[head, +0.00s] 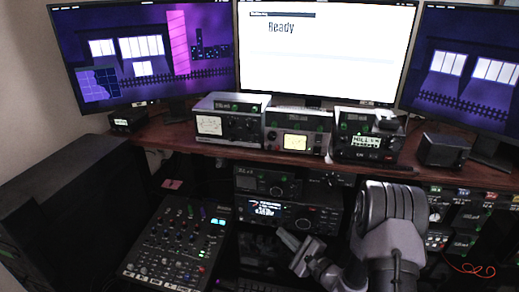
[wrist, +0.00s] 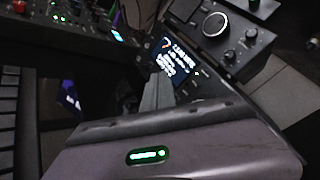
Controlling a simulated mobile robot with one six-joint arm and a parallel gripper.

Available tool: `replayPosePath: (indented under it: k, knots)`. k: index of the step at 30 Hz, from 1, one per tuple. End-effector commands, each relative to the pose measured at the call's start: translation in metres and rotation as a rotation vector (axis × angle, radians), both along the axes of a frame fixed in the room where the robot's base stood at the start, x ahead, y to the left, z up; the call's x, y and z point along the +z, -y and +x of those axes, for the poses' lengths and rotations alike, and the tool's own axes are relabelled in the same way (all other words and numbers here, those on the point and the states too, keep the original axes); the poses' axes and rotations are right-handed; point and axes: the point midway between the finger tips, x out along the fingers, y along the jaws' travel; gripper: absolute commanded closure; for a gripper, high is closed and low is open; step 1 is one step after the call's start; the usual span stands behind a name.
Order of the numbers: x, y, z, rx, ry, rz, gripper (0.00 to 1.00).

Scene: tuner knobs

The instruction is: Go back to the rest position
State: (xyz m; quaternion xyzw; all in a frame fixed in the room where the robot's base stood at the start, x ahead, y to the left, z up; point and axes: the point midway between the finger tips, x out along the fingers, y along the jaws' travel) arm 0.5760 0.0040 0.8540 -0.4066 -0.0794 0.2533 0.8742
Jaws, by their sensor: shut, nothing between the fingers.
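My gripper (head: 288,238) is in the lower middle of the head view, with its fingers pointing up and left. It is in front of the radio with the lit display (head: 265,210) and looks apart from it. In the wrist view its fingers (wrist: 150,45) are together and hold nothing. The radio's lit display (wrist: 172,62) shows just beyond the fingers, and a large round knob (wrist: 214,24) is to its upper right. I cannot tell the exact gap between fingers and radio.
A mixer (head: 175,250) stands left of my gripper. The wooden desk shelf (head: 180,140) carries several radios and meters, with a white monitor reading "Ready" (head: 325,50) behind. More equipment (head: 470,215) and a red cable (head: 470,270) are at right. A dark cabinet (head: 75,205) is at left.

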Motion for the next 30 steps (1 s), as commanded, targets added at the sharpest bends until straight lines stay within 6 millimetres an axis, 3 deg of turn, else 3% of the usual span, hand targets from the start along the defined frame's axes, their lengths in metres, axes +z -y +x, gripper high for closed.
replayPosePath:
  k: [2, 5, 6, 8, 9, 11, 12, 15, 18, 24, 30]
  knots:
    - [0.039, -0.028, -0.006, 0.119, 0.020, -0.006, 1.00]
    - [0.105, -0.083, -0.040, 0.374, 0.022, -0.055, 1.00]
    - [0.128, -0.104, -0.062, 0.483, 0.011, -0.094, 1.00]
    - [0.157, -0.130, -0.103, 0.643, -0.011, -0.189, 1.00]
    - [0.172, -0.142, -0.133, 0.738, -0.031, -0.269, 1.00]
    - [0.185, -0.151, -0.178, 0.853, -0.064, -0.415, 1.00]
    - [0.191, -0.151, -0.206, 0.910, -0.085, -0.524, 1.00]
    - [0.196, -0.132, -0.263, 0.972, -0.126, -0.832, 1.00]
    - [0.201, -0.098, -0.297, 0.926, -0.139, -1.135, 1.00]
    - [0.219, -0.044, -0.317, 0.734, -0.103, -1.502, 1.00]
    - [0.224, -0.033, -0.319, 0.683, -0.095, -1.562, 1.00]
